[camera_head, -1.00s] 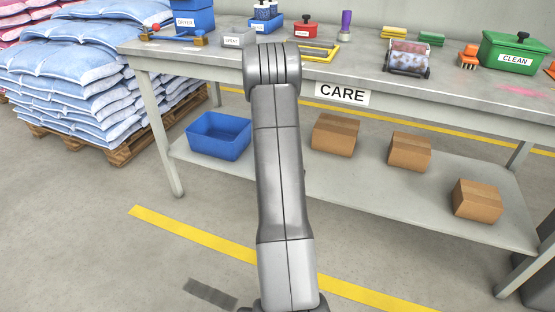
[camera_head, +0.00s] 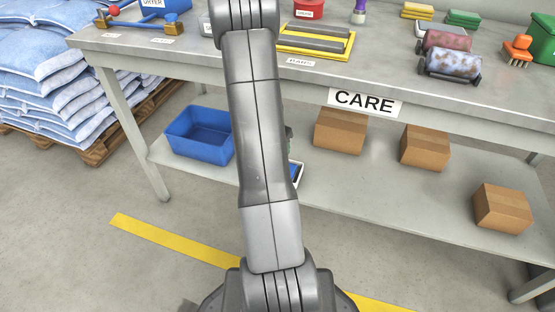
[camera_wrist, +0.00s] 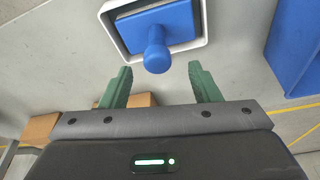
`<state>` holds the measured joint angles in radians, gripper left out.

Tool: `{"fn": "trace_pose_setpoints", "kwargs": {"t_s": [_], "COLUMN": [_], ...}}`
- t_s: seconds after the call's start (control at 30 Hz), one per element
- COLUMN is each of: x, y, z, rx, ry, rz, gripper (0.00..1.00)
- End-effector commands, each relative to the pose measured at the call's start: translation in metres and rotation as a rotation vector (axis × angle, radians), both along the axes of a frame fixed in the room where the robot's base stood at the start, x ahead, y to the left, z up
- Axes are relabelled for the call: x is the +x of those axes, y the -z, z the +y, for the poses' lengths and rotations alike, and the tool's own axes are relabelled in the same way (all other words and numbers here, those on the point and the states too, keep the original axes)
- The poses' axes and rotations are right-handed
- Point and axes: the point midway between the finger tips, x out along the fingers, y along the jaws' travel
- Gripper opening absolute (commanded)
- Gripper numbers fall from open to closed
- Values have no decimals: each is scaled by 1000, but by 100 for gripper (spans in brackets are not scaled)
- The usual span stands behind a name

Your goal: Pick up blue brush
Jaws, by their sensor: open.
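The blue brush (camera_wrist: 155,32) lies in a white tray (camera_wrist: 203,38) at the top of the wrist view, its round knob handle pointing toward my gripper. In the head view a sliver of the brush (camera_head: 293,171) and tray (camera_head: 299,180) shows on the lower shelf, mostly hidden behind my arm. My gripper (camera_wrist: 160,79) is open with nothing held. Its two green fingers stand apart, with the knob just beyond and between their tips in the picture. I cannot tell how far apart in depth they are.
A blue bin (camera_head: 185,147) stands left of the tray on the shelf (camera_head: 350,195), close by in the wrist view. Cardboard boxes (camera_head: 340,131) stand to the right. The bench top (camera_head: 380,77) with tools overhangs the shelf.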

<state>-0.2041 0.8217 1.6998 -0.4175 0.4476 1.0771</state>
Motion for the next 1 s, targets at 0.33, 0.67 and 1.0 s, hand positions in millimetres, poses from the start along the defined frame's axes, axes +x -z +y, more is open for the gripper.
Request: {"fn": "trace_pose_setpoints", "kwargs": {"t_s": [0.33, 0.67, 1.0], "x": [5, 13, 13], "y": [36, 71, 70], "z": [-5, -10, -10], "rx": [-1, 0, 1], "ry": [-1, -1, -1], "rz": [1, -1, 0], "gripper": [56, 56, 23]}}
